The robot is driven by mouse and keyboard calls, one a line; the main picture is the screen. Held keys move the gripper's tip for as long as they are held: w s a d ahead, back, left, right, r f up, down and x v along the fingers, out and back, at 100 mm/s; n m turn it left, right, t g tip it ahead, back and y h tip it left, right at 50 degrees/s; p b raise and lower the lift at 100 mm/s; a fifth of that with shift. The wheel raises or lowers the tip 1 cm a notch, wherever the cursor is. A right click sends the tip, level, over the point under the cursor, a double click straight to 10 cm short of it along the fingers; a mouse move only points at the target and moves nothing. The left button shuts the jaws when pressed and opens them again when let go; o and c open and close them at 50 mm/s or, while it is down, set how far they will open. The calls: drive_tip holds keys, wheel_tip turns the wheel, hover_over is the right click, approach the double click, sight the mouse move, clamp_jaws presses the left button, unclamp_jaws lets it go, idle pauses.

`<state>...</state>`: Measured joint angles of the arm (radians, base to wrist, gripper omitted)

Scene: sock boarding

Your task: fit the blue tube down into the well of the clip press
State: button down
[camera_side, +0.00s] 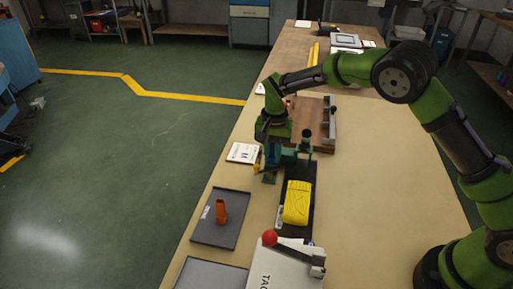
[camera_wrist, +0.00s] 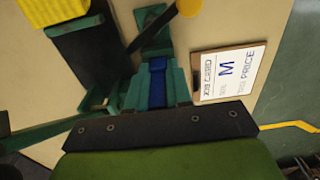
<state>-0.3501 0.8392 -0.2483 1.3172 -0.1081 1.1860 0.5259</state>
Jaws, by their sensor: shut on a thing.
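The blue tube (camera_wrist: 157,76) is upright or nearly so between the fingers of my gripper (camera_wrist: 158,88), which is shut on it. It also shows as a small blue patch in the side view (camera_side: 272,153). The clip press (camera_side: 289,156) is a dark green device with a yellow knob, and its green arm (camera_wrist: 152,28) shows just beyond the tube in the wrist view. My gripper is at the press, over its left part in the side view. The well is hidden by the gripper, so I cannot tell whether the tube's lower end is inside it.
A white job card (camera_side: 243,153) lies left of the press. A yellow folded bundle (camera_side: 297,203) lies on a black board in front. A dark tray (camera_side: 234,236) holds an orange piece (camera_side: 221,211). A tagging device with a red ball (camera_side: 269,238) stands nearer. Bench space right is clear.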

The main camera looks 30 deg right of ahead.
drive_tip(key=shift+f, duration=0.15)
drive_tip(key=c, duration=1)
unclamp_jaws()
drive_tip(key=shift+o, duration=0.2)
wheel_tip(320, 180, up, 17)
